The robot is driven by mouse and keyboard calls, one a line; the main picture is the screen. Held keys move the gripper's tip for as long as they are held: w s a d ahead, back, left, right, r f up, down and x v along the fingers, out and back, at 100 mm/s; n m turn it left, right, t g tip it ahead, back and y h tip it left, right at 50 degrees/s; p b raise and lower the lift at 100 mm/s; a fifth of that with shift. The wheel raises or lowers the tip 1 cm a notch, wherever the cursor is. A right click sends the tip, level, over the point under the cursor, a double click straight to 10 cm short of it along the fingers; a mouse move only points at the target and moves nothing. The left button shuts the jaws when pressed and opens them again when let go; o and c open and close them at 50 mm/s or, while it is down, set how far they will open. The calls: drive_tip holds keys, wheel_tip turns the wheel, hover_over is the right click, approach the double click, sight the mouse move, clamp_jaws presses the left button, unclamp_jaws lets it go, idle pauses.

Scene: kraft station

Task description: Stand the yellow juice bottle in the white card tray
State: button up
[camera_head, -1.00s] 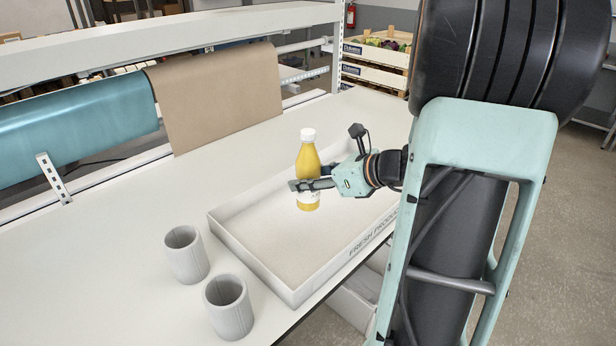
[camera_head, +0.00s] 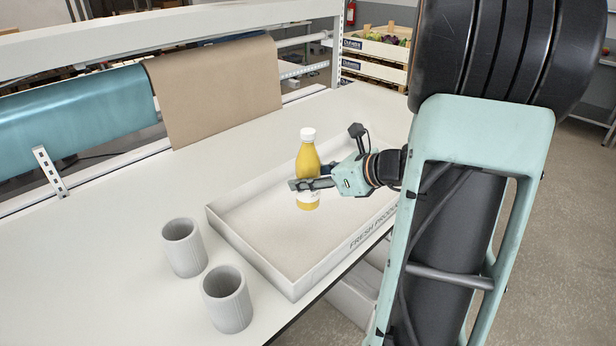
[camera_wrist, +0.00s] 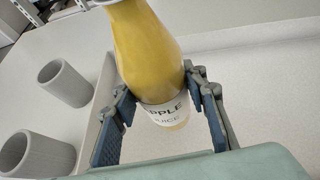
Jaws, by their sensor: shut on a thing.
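The yellow juice bottle (camera_head: 308,160) with a white cap stands upright over the floor of the white card tray (camera_head: 258,262), which is marked FRESH PRODUCE. My gripper (camera_head: 308,184) is shut around the lower part of the bottle, coming from the right. In the wrist view the bottle (camera_wrist: 147,50) sits between the two fingers, its label showing JUICE. I cannot tell for sure whether the bottle's base touches the tray floor. The far part of the tray is partly hidden behind my arm.
Two grey cups (camera_head: 184,247) and (camera_head: 227,299) stand on the table left of the tray. A brown paper roll (camera_head: 215,90) and a teal roll (camera_head: 80,118) hang at the back. The table left of the tray is otherwise clear.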

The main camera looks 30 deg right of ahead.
sight(317, 160)
drive_tip(key=shift+f+b, duration=3.45)
drive_tip(key=shift+f, duration=0.7)
drive_tip(key=o, duration=1.6)
drive_tip(key=shift+o, duration=0.2)
wheel_tip(317, 160, up, 13)
drive_tip(key=p, duration=1)
drive_tip(key=shift+p, duration=0.4)
